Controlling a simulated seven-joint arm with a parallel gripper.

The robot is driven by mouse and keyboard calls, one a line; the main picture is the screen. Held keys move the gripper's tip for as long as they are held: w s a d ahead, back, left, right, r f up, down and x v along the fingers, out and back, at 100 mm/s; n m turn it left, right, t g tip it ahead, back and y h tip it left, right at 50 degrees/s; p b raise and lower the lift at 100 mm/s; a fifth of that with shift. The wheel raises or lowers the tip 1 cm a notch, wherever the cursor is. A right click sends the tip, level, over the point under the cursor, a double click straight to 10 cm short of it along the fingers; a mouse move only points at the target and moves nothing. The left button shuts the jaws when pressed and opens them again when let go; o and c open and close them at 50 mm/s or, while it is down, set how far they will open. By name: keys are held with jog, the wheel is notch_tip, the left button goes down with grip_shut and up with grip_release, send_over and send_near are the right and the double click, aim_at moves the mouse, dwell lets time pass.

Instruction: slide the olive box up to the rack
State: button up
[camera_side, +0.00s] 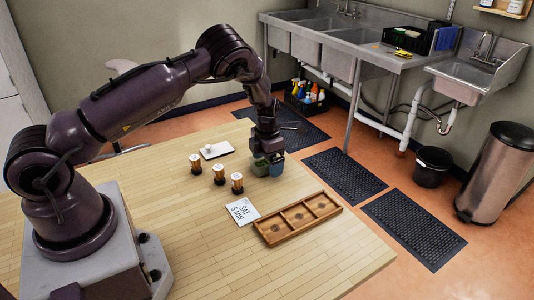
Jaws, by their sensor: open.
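A small olive box (261,167) stands on the wooden table near its far edge, right below my gripper. A blue-grey box (277,167) stands close against its right side. My gripper (267,155) is open and points down at the two boxes; its fingertips are partly lost against them, and I cannot tell whether they touch. The wooden rack (298,217), a low tray with three compartments in a row, lies nearer the camera and to the right. Bare table separates it from the olive box.
The table's right edge is close beyond the rack.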

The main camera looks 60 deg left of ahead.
aim_at(291, 194)
jog(key=shift+c, duration=0.2)
jog(key=c, duration=1)
jog(key=shift+d, duration=6)
jog(key=shift+c, duration=0.2)
jog(key=o, duration=1.1)
jog(key=shift+c, duration=0.2)
jog(key=shift+r, duration=0.1)
notch_tip(291, 194, up, 13)
